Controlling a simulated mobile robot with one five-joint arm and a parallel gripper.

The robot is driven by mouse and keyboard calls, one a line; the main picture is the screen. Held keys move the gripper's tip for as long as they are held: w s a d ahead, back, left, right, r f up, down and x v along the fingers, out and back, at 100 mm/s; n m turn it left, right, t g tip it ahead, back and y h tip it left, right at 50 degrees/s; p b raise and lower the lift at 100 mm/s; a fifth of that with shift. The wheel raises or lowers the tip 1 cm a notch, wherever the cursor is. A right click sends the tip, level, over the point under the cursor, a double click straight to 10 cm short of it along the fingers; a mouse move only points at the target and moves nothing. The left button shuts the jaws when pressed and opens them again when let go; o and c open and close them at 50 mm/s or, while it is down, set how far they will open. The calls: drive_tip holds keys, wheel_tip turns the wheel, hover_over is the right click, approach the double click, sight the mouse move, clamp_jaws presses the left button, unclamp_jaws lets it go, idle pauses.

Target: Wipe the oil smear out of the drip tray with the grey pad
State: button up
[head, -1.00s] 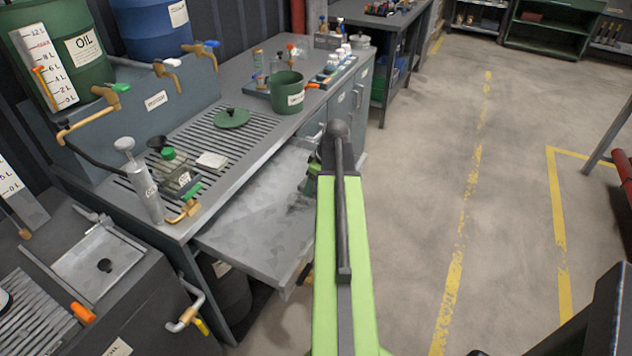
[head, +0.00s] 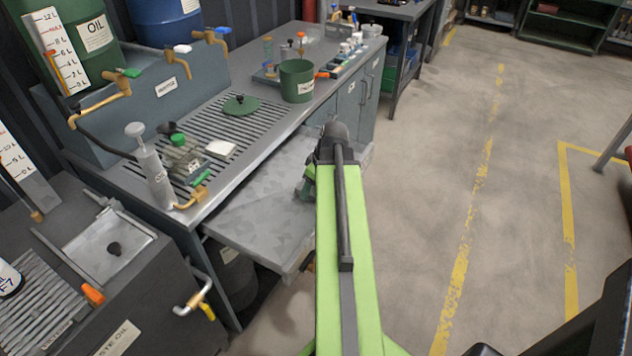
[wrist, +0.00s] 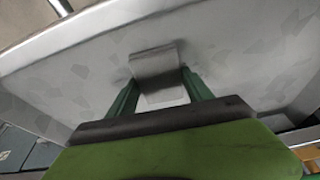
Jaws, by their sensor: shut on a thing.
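The drip tray (head: 262,215) is a flat grey metal tray, pulled out below the slatted bench top in the head view. It fills most of the wrist view (wrist: 70,85), with a raised rim and faint mottled patches. My gripper (wrist: 160,92) has dark green fingers closed on the grey pad (wrist: 155,64). The pad is over the tray floor; whether it touches is unclear. In the head view my arm hides the pad and the tray's right part. I cannot make out a distinct oil smear on the visible floor.
On the bench stand a pump can (head: 152,170), a green-capped bottle (head: 182,155), a pale block (head: 220,148), a green lid (head: 241,105) and a green bucket (head: 297,80). Open floor (head: 420,210) lies right.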

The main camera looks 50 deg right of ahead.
drive_tip(key=shift+s+a+r, duration=0.1)
drive_tip(key=shift+s+a, duration=0.1)
drive_tip(key=shift+a, duration=0.7)
drive_tip(key=shift+s+a, duration=0.2)
drive_tip(key=shift+a, duration=0.7)
wheel_tip(320, 180, up, 6)
drive_tip(key=p, duration=0.6)
wheel_tip(320, 180, up, 3)
drive_tip(key=p, duration=0.3)
